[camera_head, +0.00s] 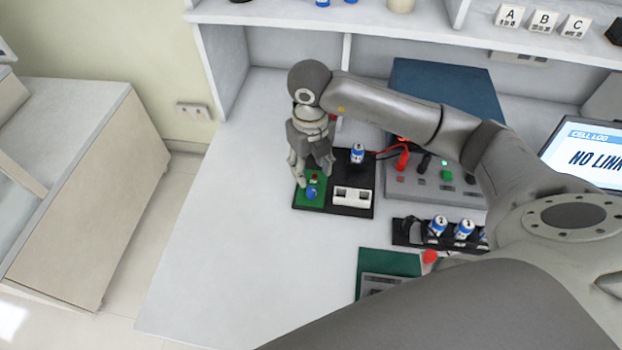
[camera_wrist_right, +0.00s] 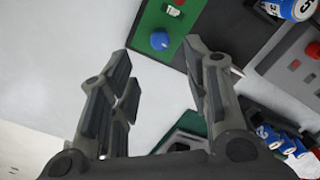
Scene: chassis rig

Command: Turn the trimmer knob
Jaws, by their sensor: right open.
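The blue knob (camera_head: 311,193), which I take to be the trimmer knob, sits on a green board (camera_head: 304,204) at the left of a black base (camera_head: 366,176). My right gripper (camera_head: 314,174) is open, pointing down, just above the board and a little behind the knob in the head view. In the right wrist view the knob (camera_wrist_right: 160,41) shows beyond and between the open fingertips (camera_wrist_right: 160,54), with nothing between them. I cannot tell the exact gap in height. My left gripper is not in view.
A small red part (camera_wrist_right: 175,11) is on the board near the knob. A grey panel (camera_head: 432,190) with red and black leads lies to the right. The table left of the board is clear.

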